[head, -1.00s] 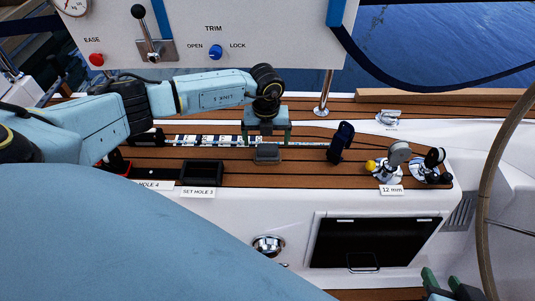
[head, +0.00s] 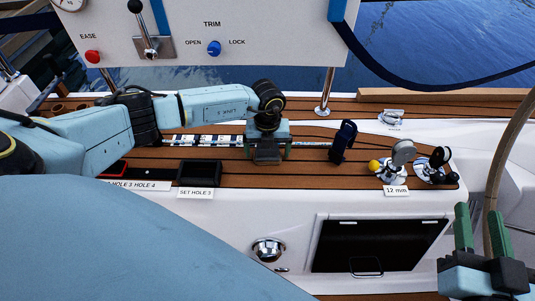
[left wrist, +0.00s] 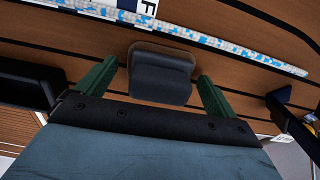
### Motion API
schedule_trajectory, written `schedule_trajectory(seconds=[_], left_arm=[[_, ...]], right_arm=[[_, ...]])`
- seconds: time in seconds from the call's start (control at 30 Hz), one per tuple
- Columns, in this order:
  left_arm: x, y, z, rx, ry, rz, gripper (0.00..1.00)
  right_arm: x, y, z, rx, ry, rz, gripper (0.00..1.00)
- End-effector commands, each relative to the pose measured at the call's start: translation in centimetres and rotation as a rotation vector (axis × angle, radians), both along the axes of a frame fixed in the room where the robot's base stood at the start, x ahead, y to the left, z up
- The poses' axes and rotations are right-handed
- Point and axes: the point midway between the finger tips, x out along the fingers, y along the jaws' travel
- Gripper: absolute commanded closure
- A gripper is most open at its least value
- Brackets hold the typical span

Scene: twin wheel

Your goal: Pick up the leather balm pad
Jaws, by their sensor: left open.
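The leather balm pad (head: 267,151) is a small dark grey block on the teak deck. My left gripper (head: 267,157) reaches down over it, open, with a green finger on each side. In the left wrist view the pad (left wrist: 160,75) lies between the two spread fingers (left wrist: 155,82), with gaps visible on both sides. The gripper is not closed on it. My right gripper (head: 481,232) is at the lower right, its two green fingers apart and empty, far from the pad.
A blue-and-white marked strip (head: 205,140) runs behind the pad. A dark blue upright item (head: 343,141) stands to its right. Black trays (head: 200,173) lie left. Fittings with a yellow knob (head: 375,165) stand farther right. A white panel (head: 240,35) overhangs behind.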

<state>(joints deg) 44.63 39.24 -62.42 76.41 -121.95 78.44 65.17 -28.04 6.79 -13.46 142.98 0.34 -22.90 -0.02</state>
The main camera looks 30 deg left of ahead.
Motion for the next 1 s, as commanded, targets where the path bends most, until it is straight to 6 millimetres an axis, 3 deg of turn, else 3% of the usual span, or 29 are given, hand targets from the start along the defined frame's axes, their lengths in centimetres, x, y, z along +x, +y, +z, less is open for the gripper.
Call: schedule_trajectory(seconds=[0.27,0.67,1.0], left_arm=[[0.01,-0.01,-0.11,0.000,0.000,0.000,0.06],[0.01,0.00,-0.09,-0.001,-0.001,0.000,0.55],[0.04,0.01,0.11,0.000,-0.001,0.000,0.56]], right_arm=[[-0.01,0.07,0.34,0.006,-0.017,0.002,0.64],[0.00,0.07,0.29,0.005,-0.015,0.002,0.64],[0.00,0.06,0.25,0.002,-0.009,0.001,0.64]])
